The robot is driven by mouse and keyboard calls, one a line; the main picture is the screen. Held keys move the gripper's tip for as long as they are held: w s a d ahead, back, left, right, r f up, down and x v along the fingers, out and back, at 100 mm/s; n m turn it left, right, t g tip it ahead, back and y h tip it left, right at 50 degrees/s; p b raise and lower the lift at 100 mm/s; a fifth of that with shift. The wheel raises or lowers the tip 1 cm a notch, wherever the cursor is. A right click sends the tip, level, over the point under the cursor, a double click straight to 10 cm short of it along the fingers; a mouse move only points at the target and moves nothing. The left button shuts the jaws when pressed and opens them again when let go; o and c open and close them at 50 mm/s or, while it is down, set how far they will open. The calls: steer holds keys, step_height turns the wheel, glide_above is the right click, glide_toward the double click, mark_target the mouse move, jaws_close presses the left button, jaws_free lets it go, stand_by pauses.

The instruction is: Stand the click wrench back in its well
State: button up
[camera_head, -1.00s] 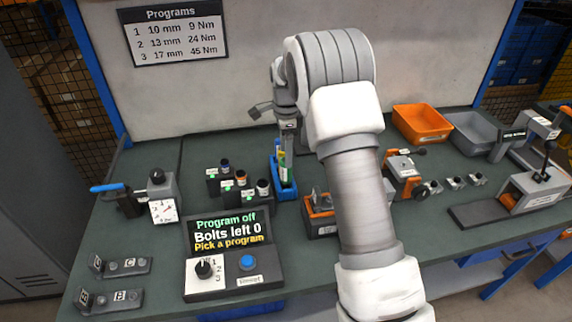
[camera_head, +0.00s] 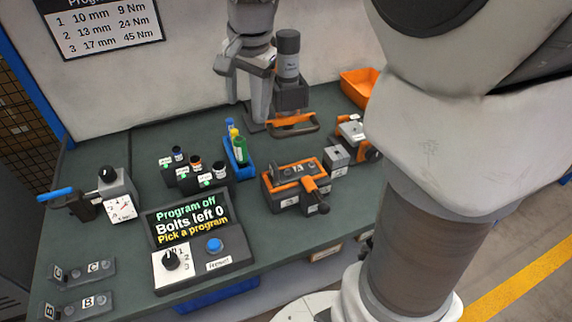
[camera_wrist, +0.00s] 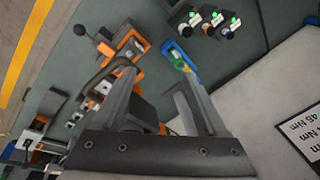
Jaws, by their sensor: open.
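A blue-handled tool (camera_head: 57,193), which looks like the click wrench, lies about level at the far left of the bench. Its dark head end (camera_head: 84,208) is beside the dial gauge (camera_head: 119,208); I cannot tell whether they touch. I cannot pick out its well for certain. My gripper (camera_head: 246,112) hangs over the back of the bench, fingers down, far to the right of the blue handle. It is open, and in the wrist view its two fingers (camera_wrist: 156,82) are spread with nothing held between them. The blue handle is not visible in the wrist view.
A blue holder with pens (camera_head: 243,172) stands in front of my gripper. A dark upright cylinder (camera_head: 288,62) and an orange-handled item (camera_head: 293,126) are close on its right. An orange-topped fixture (camera_head: 293,186), several sockets and the program box (camera_head: 205,260) occupy the front.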

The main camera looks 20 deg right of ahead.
steer(key=s+n+t, duration=0.3)
steer(key=s+n, duration=0.6)
steer(key=s, duration=1.1)
steer(key=shift+f+n, duration=0.2)
steer(key=shift+n, duration=0.1)
